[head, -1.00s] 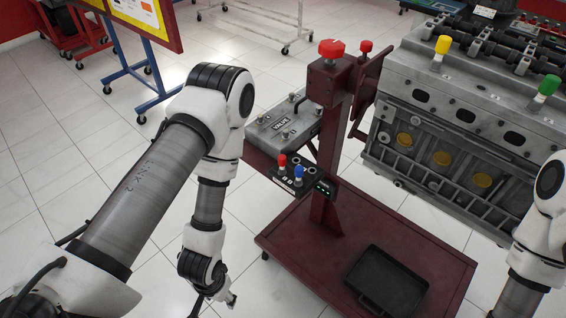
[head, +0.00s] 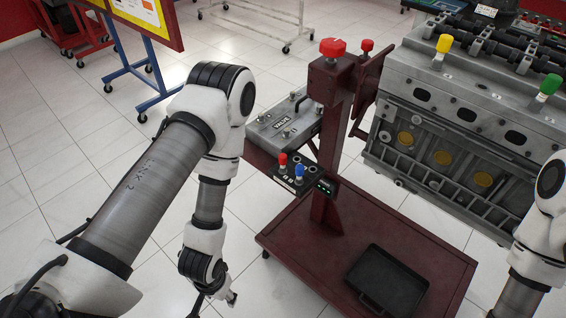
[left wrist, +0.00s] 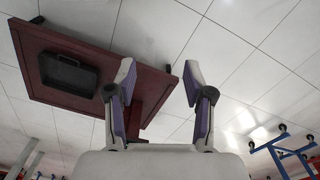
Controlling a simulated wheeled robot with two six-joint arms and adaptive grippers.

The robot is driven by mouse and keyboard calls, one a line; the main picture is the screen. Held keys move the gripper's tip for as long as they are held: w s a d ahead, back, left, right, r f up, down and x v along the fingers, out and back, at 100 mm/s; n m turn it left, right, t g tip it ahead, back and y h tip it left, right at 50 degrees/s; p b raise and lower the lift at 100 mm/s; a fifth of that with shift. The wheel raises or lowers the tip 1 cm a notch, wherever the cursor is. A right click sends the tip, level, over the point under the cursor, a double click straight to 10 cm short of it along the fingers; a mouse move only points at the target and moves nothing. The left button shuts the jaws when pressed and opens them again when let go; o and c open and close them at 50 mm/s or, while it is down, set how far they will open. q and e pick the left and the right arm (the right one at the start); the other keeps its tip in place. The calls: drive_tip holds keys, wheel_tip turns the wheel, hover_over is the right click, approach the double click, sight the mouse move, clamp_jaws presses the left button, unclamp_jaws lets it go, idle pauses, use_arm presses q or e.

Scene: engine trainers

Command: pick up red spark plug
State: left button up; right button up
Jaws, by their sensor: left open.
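The red spark plug (head: 283,160) stands upright in a small black holder (head: 314,190) on the side of the dark red stand. A blue spark plug (head: 299,172) stands just to its right in the same holder. My left gripper (left wrist: 158,75) is open and empty in the left wrist view, with both fingers spread. In the head view, my left gripper (head: 231,298) is low, below and left of the holder and apart from it, partly hidden by its own wrist. The spark plugs do not show in the left wrist view. Only part of my right arm shows, without its gripper.
The stand's post (head: 328,130) rises beside the holder, with a red knob (head: 332,47) on top. A grey valve cover (head: 284,128) sits behind the holder. A black tray (head: 388,280) lies on the stand's base. An engine block (head: 450,110) carries yellow and green plugs.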

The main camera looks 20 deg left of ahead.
use_arm(q)
drive_tip(key=shift+c, duration=0.2)
drive_tip(key=m+t+h+b, duration=0.1)
drive_tip(key=t+h+b, duration=0.1)
drive_tip(key=t+b, duration=1.3)
approach(282, 168)
drive_tip(key=w+f+t+p, duration=0.3)
drive_tip(key=w, duration=0.2)
drive_tip(key=w+d, duration=0.1)
drive_tip(key=w, duration=0.3)
drive_tip(key=shift+w+d+r, duration=0.15)
drive_tip(key=shift+w+r, duration=0.1)
drive_tip(key=shift+r, duration=0.1)
drive_tip(key=shift+w, duration=0.4)
clamp_jaws()
